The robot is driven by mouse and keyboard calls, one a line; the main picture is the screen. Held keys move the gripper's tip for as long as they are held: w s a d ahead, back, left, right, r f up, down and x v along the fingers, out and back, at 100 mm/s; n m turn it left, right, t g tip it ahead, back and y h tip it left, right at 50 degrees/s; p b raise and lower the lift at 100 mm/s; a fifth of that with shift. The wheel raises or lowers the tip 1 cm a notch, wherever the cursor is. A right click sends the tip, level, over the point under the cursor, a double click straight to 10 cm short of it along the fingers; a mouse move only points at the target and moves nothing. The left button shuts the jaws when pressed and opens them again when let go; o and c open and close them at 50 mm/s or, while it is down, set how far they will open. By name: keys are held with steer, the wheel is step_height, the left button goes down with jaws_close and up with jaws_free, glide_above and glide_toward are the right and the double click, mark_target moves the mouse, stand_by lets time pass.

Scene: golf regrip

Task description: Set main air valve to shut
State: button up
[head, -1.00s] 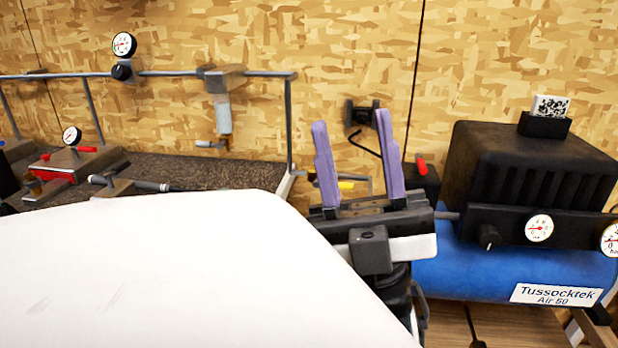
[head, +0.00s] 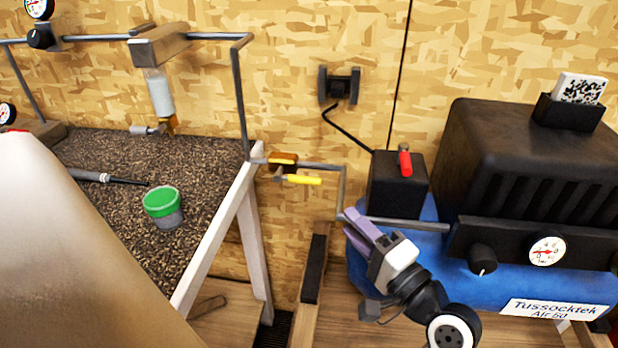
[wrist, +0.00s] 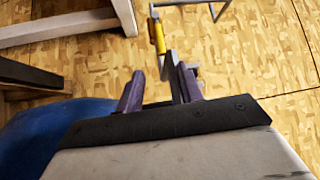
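The main air valve (head: 283,162) has a brass body on the grey pipe right of the bench. Its yellow lever (head: 305,180) points right, roughly along the horizontal pipe. The lever also shows upright at the top middle of the wrist view (wrist: 158,36). My gripper (head: 352,222) has purple fingers and is below and right of the lever, apart from it. In the wrist view my gripper (wrist: 160,74) is open, its fingers spread with nothing visibly held. The lever appears beyond the fingertips, and a grey pipe shows between the fingers, partly hidden by my gripper.
A blue compressor (head: 360,270) stands behind and right of my gripper, with a red-levered black box (head: 397,182) above. A wall socket (head: 340,86) has a cable. Bare wall surrounds the lever.

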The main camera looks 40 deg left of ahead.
mark_target(312, 184)
steer(key=p+x, duration=0.3)
steer(key=x, duration=1)
steer(key=shift+a+r, duration=0.1)
steer(key=shift+a, duration=0.15)
jaws_close()
